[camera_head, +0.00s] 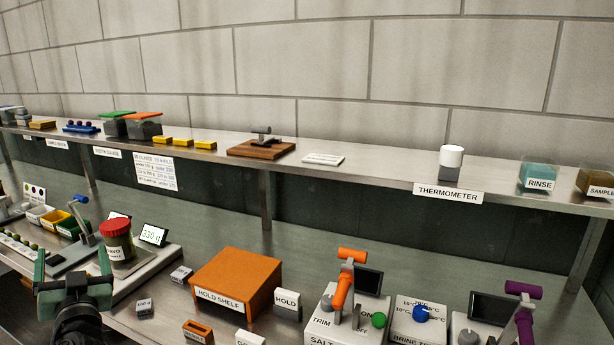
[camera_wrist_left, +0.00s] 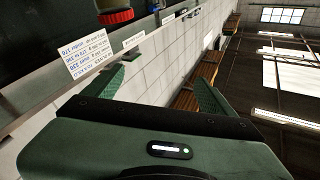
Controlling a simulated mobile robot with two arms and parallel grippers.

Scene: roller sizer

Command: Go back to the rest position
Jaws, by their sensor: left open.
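My left gripper (camera_head: 73,268) is at the lower left of the head view, above the front of the bench and in front of the scale. Its two green fingers are spread apart with nothing between them. In the left wrist view the gripper (camera_wrist_left: 158,88) also has its fingers apart and empty. A jar with a red lid (camera_head: 117,232) stands upright on the scale (camera_head: 160,262), behind the gripper. A red-ended object, probably this jar, shows at the top of the left wrist view (camera_wrist_left: 115,16). My right gripper is not in view.
An orange hold shelf (camera_head: 238,280) stands mid-bench, with small labelled blocks around it. Machines with an orange lever (camera_head: 344,280) and a purple lever (camera_head: 524,310) stand at right. Small bins (camera_head: 70,226) are at left. A long raised shelf (camera_head: 370,172) runs along the back.

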